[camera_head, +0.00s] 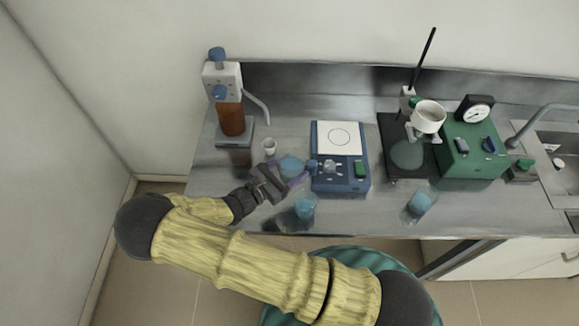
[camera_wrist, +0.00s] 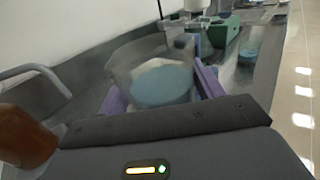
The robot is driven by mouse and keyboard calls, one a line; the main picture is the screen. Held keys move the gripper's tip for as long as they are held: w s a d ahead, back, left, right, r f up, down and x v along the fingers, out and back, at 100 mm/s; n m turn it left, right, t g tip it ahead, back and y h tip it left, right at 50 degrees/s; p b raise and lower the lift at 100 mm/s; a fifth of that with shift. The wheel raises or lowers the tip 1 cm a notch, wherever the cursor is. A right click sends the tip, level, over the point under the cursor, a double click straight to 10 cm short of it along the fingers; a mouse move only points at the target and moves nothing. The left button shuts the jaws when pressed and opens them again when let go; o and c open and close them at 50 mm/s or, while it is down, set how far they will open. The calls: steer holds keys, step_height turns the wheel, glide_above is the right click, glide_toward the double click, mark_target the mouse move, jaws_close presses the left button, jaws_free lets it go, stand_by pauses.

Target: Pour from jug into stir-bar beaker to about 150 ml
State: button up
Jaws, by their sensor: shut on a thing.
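A clear jug (camera_head: 291,165) with pale blue liquid is held above the counter, left of the blue stirrer. My gripper (camera_head: 289,174) is shut on it, with purple fingers either side. In the wrist view the jug (camera_wrist: 160,86) looks roughly level, its blue surface between the fingers (camera_wrist: 160,92). A clear beaker (camera_head: 305,207) with blue liquid stands near the front edge, below the jug in the picture. Another beaker (camera_head: 419,204) with blue liquid stands further right. I cannot make out a stir bar in either, nor any graduation marks. No stream of liquid shows.
A blue stirrer (camera_head: 340,176) with a white top is right of the jug. A dispenser with a brown bottle (camera_head: 231,119) and a small white cup (camera_head: 269,147) stand left. A filter stand (camera_head: 407,156), green pump box (camera_head: 469,150) and sink are right.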

steer(key=shift+f+b, duration=1.05)
steer(key=shift+f, duration=0.15)
steer(key=shift+w+a+r+m, duration=0.15)
steer(key=shift+r+m, duration=0.1)
steer(key=shift+m, duration=0.35)
steer(key=shift+w+a+r+m+b, duration=0.2)
steer(key=shift+m+b, duration=0.1)
steer(key=shift+m, duration=0.6)
steer(key=shift+w+r+m, duration=0.1)
steer(key=shift+m, duration=0.8)
